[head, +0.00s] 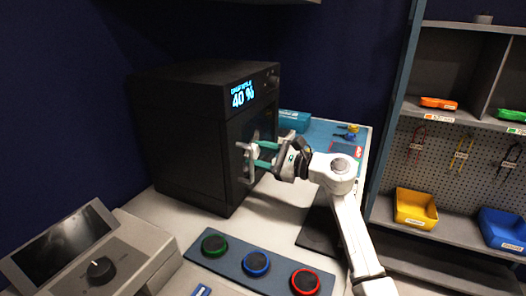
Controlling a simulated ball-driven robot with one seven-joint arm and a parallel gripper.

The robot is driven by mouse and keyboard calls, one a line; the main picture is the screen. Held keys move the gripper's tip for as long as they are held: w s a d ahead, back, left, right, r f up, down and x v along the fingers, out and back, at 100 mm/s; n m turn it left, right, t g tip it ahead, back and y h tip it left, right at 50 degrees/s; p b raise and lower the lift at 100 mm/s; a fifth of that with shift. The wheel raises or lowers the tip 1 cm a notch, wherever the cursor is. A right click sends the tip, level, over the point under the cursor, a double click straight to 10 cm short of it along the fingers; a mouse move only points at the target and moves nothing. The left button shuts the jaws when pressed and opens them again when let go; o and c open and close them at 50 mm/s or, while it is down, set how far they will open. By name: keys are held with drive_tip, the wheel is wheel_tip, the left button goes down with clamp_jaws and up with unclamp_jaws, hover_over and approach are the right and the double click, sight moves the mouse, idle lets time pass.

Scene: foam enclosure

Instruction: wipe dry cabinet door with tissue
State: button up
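The dry cabinet (180,135) is a black box standing on the bench. Its lit display reads 40 %. Its dark door (238,132) faces right and appears closed. My gripper (257,156) is in front of the door, with two teal fingers pointing left toward it and a visible gap between them. A small pale piece (251,150) shows at the fingertips, close to the door. I cannot tell whether it is the tissue or part of a handle, nor whether the fingers grip it or touch the door. No other tissue is recognisable.
A blue-grey panel with green (214,245), blue (256,263) and red (305,281) round buttons lies in front. A console with a screen and knob (100,269) stands at lower left. A teal box (294,120) is behind my gripper. Shelves with bins (415,208) stand right.

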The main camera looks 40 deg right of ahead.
sight(260, 137)
drive_tip(key=shift+a+r+p, duration=0.25)
drive_tip(key=shift+r+p, duration=0.05)
drive_tip(key=shift+r, duration=0.4)
drive_tip(key=shift+w+d+b, duration=0.45)
drive_tip(key=shift+d+b, duration=0.7)
drive_tip(key=shift+d, duration=0.05)
drive_tip(key=shift+w+d+b, duration=0.4)
drive_tip(key=shift+d+b, duration=0.7)
drive_tip(key=shift+d, duration=0.1)
drive_tip(key=shift+w+d+b, duration=0.45)
drive_tip(key=shift+d+b, duration=0.7)
drive_tip(key=shift+d, duration=0.05)
drive_tip(key=shift+f, duration=0.1)
drive_tip(key=shift+s+b, duration=0.1)
drive_tip(key=shift+b, duration=0.2)
drive_tip(key=shift+s+a+p, duration=0.3)
drive_tip(key=shift+s+a, duration=0.05)
drive_tip(key=shift+a, duration=0.85)
drive_tip(key=shift+s+a+p, duration=0.25)
drive_tip(key=shift+s+a, duration=0.15)
drive_tip(key=shift+a, duration=0.85)
drive_tip(key=shift+s+a+p, duration=0.3)
drive_tip(key=shift+s+a, duration=0.05)
drive_tip(key=shift+a, duration=0.85)
